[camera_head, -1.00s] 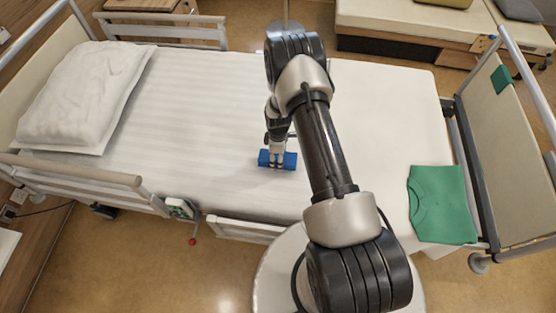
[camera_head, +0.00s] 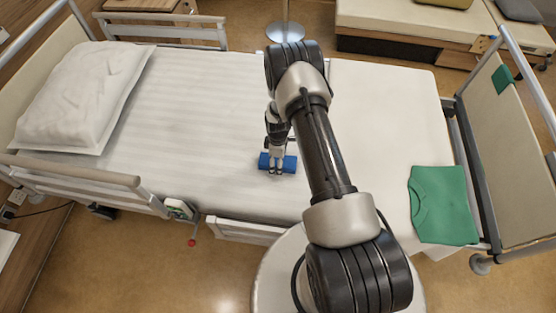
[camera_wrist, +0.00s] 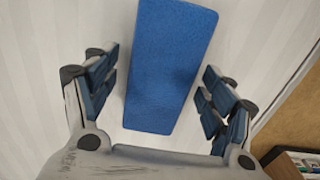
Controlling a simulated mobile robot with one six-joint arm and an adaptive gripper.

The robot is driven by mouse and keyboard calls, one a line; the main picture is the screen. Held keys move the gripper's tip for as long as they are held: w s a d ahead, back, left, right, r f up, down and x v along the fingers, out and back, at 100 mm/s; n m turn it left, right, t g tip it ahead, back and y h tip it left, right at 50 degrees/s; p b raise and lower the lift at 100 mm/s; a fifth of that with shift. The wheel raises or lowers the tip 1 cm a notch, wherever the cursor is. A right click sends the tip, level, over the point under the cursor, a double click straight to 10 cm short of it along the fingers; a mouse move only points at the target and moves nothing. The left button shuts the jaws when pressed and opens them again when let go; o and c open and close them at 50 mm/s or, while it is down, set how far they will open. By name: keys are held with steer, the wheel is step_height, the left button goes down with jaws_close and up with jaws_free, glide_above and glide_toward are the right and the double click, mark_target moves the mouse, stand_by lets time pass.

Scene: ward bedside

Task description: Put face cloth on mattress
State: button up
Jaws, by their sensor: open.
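The face cloth (camera_head: 289,164), a blue folded block shape, lies on the white mattress (camera_head: 200,110) near its front edge. My gripper (camera_head: 275,172) is at the cloth, in front of its middle in the head view, and hides part of it. In the wrist view the cloth (camera_wrist: 168,65) lies between the two fingers of my gripper (camera_wrist: 160,98). The fingers are spread, with a gap to the cloth on each side. The cloth appears to rest on the mattress sheet (camera_wrist: 50,35).
A pillow (camera_head: 85,95) lies at the left end of the bed. A folded green garment (camera_head: 442,204) lies at the right end. Side rails (camera_head: 75,171) and a footboard (camera_head: 510,130) edge the bed. The mattress left of the cloth is clear.

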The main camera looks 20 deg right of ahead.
steer(key=s+a+r+m+t+p, duration=0.1)
steer(key=s+a+r+m+p, duration=0.1)
steer(key=r, duration=1.8)
steer(key=s+a+r+m+t+p, duration=0.1)
steer(key=a+r+m, duration=0.2)
steer(key=r, duration=1.7)
steer(key=s+a+r+m+t, duration=0.1)
steer(key=s+a+r+m, duration=0.25)
steer(key=s+r, duration=0.8)
steer(key=s+a+r+m+t, duration=0.1)
steer(key=s+a+r+m, duration=0.1)
steer(key=s, duration=0.9)
steer(key=shift+s+r+m+t, duration=0.2)
steer(key=shift+r+m+t, duration=0.15)
steer(key=shift+r, duration=0.25)
